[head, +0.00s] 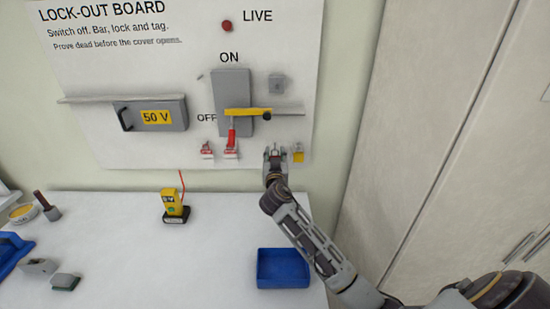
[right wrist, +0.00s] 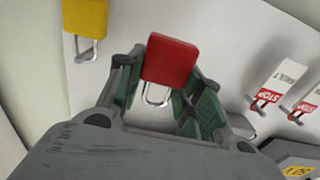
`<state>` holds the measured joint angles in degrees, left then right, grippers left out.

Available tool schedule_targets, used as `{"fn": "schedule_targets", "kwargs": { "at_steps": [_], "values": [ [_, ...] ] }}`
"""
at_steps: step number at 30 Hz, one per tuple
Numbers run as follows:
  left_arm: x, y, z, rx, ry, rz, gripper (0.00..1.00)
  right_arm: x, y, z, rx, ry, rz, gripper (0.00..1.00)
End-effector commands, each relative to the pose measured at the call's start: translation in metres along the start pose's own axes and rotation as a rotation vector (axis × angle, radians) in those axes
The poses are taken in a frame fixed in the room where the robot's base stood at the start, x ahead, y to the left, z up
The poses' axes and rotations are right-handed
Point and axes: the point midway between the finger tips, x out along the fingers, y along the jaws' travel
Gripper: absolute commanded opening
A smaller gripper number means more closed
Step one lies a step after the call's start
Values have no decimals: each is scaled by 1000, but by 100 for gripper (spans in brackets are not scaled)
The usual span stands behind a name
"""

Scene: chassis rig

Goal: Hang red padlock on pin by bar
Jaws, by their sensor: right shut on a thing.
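My right gripper (head: 274,153) is at the lower edge of the lock-out board (head: 120,70), below the yellow bar (head: 245,112). In the right wrist view the red padlock (right wrist: 170,60) is between the fingers of the right gripper (right wrist: 168,88), which are shut on it; its metal shackle shows between them. In the head view I cannot make out the padlock. The bar lies across the grey switch box (head: 231,88), with a dark round knob (head: 267,116) near its right end. I cannot tell for certain which part is the pin. My left gripper is not in view.
A yellow padlock (head: 299,155) hangs just right of the gripper. Red-and-white STOP tags (head: 207,150) hang to its left. A grey 50 V cover (head: 155,115) is further left. A yellow tester (head: 174,205) and blue tray (head: 283,268) are on the white table (head: 120,265).

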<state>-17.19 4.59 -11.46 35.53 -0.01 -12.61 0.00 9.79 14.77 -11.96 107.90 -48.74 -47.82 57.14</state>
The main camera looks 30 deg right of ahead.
Motion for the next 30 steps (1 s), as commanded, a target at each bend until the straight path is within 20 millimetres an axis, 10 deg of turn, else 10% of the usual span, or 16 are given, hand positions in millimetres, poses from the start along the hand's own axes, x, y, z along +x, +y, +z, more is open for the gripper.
{"fn": "schedule_targets", "kwargs": {
  "at_steps": [30],
  "values": [
    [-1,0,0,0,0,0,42,31,0,0,0,1,0,10]
  ]
}}
